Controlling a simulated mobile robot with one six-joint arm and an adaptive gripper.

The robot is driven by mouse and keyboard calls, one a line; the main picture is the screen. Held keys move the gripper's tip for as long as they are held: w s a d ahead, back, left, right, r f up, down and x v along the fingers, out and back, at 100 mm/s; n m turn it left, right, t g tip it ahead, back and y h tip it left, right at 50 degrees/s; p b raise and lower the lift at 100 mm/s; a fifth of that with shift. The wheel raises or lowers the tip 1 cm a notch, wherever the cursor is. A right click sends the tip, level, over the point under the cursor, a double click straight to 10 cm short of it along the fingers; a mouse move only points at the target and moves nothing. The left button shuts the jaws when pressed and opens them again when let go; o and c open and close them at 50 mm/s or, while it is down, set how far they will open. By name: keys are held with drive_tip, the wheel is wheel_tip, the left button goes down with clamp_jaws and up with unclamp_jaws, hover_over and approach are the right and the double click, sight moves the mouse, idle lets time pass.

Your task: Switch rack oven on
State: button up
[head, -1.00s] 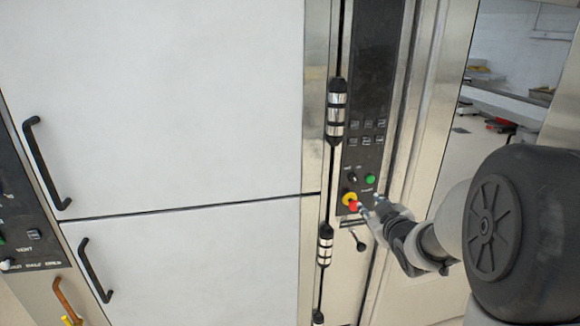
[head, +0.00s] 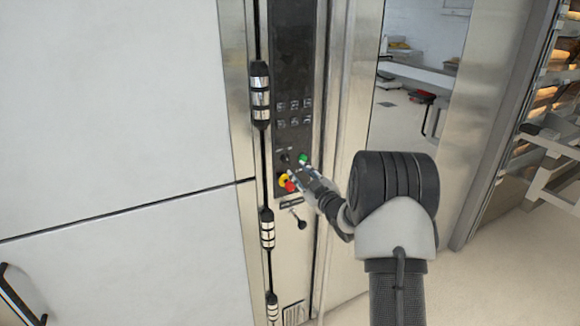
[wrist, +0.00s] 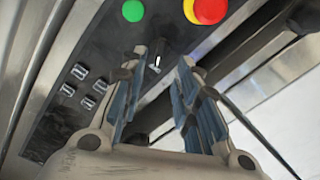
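The oven's dark control panel (head: 291,65) is upright on the steel front. Low on it are a green button (head: 303,158), a small black rotary switch (head: 285,158) and a red-and-yellow stop button (head: 287,183). My gripper (head: 298,171) is at the panel beside these controls. In the wrist view my gripper (wrist: 162,66) is open, its blue-lined fingers apart. The switch (wrist: 155,62) with a pale mark shows between the fingertips; I cannot tell whether they touch it. The green button (wrist: 133,11) and the stop button (wrist: 208,9) lie just beyond the fingers.
Several small keys (head: 294,113) sit above the controls. A black handle (head: 298,219) sticks out below the panel. White doors (head: 110,90) with black-and-steel hinges (head: 260,95) stand at left. A rack with bread (head: 545,100) is at right. Open floor lies to the lower right.

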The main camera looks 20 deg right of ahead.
sight(289, 162)
drive_tip(key=w+b, duration=0.1)
drive_tip(key=w, duration=0.7)
drive_tip(key=shift+a, duration=0.15)
clamp_jaws()
